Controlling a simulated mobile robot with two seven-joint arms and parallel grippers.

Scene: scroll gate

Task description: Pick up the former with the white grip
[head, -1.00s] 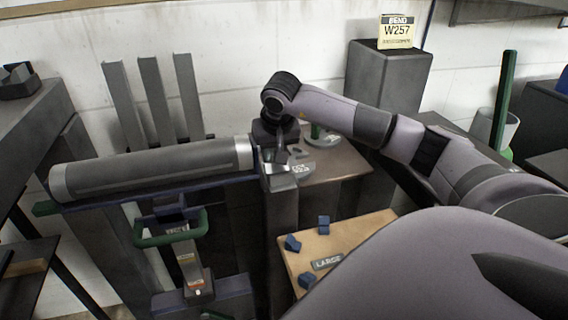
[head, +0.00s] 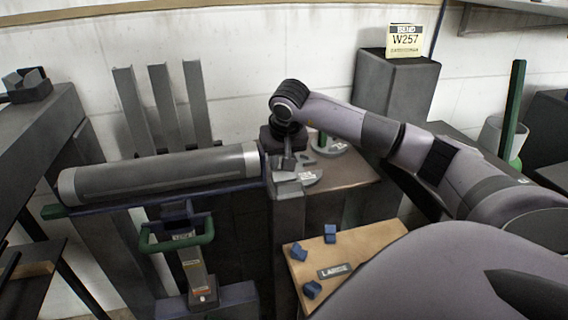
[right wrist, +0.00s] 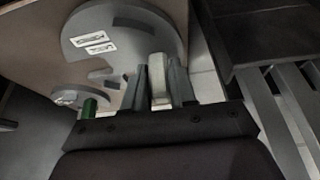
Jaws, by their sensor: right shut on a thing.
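The former with the white grip is a flat grey disc with a pale label, at the edge of a brown-topped stand in the head view (head: 309,179). It fills the upper middle of the right wrist view (right wrist: 112,28), where its white grip (right wrist: 158,80) stands between my fingers. My right gripper (right wrist: 158,72) is shut on that white grip; it also shows in the head view (head: 287,168), pointing down, with its fingertips partly hidden. I cannot tell whether the disc touches the stand. My left gripper is not in view.
A former with a green grip (head: 328,147) lies just behind on the brown stand top (head: 350,174). A large grey roller (head: 160,174) lies to the left. A lower board marked LARGE (head: 370,247) holds blue blocks. A grey pillar (head: 398,90) carries a W257 sign (head: 405,40).

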